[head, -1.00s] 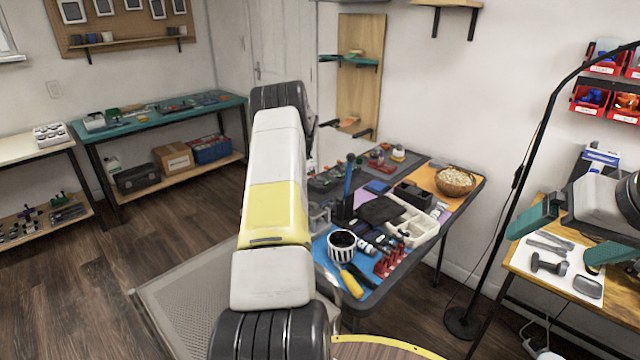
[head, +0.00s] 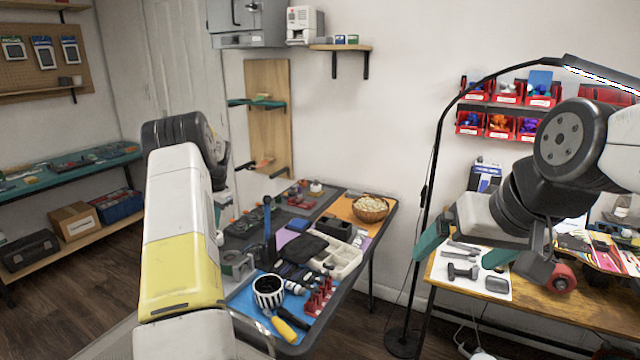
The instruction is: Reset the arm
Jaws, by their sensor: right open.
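My right arm comes in from the right, and its gripper (head: 465,248) is open. Its two teal fingertips are apart, and I see nothing between them. It hangs in front of the wooden table on the right and the white sheet (head: 440,272) there. My left arm (head: 180,230), white with a yellow band, is raised upright at the left. I cannot make out the left gripper behind it.
A crowded work table (head: 352,268) holds a striped cup (head: 268,290), a yellow-handled tool (head: 292,332) and a bowl (head: 370,208). A black floor lamp (head: 428,190) stands between the tables. Red bins (head: 500,125) hang on the wall. Dark floor is clear at lower left.

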